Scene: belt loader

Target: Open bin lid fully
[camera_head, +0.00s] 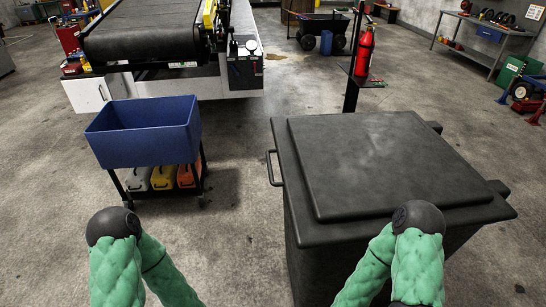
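The black bin (300,262) stands on the floor right of centre, in front of me. Its black lid (375,165) lies flat on top, shut over the opening, so the inside is hidden. A bar handle (272,168) sticks out at the lid's left side. Dark hinge-like blocks (499,188) show on the right side. My two green-sleeved arms enter at the bottom edge, the right one overlapping the bin's near side. Neither gripper is in view.
A blue tub (146,145) sits on a black cart at the left, with coloured cases below. The belt loader (145,30) stands behind it. Bare concrete floor lies between cart and bin.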

